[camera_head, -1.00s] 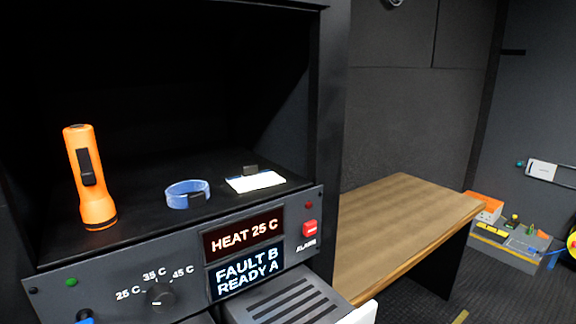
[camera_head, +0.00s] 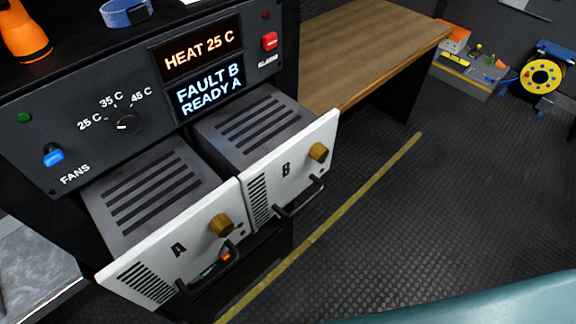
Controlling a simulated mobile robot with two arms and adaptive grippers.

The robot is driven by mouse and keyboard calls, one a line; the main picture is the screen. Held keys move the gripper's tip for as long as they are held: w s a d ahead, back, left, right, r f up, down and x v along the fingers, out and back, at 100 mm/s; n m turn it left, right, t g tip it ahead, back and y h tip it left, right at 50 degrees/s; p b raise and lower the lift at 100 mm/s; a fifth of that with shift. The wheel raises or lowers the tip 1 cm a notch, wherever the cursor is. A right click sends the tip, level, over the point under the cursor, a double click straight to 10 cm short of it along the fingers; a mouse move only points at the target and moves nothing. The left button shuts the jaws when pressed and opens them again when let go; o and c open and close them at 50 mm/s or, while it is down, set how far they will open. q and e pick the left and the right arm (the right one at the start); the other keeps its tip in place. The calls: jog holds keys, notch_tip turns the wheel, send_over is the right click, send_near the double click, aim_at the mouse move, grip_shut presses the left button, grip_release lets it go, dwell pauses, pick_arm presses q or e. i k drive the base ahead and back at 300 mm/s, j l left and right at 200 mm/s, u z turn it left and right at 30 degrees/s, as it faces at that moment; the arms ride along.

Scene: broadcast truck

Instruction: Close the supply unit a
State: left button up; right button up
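Supply unit A (camera_head: 165,262) is a drawer-like module with a white front, a brass knob, a black handle and a slotted grey top. It stands pulled out from the rack at the lower left. Supply unit B (camera_head: 262,178), of the same kind, is also pulled out, just right of A. The display (camera_head: 204,88) above them reads "HEAT 25 C" and "FAULT B READY A". A small orange part (camera_head: 226,256) shows at A's handle. Neither of my grippers is in view.
The control panel has a dial (camera_head: 125,124), a blue fans switch (camera_head: 53,156) and a red alarm button (camera_head: 270,41). A wooden table (camera_head: 365,40) stands behind on the right. The dark floor (camera_head: 400,220) in front is clear, with a yellow line across it.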

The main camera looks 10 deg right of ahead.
aim_at(153, 211)
jog(key=k+u, duration=0.2)
jog(key=u, duration=0.5)
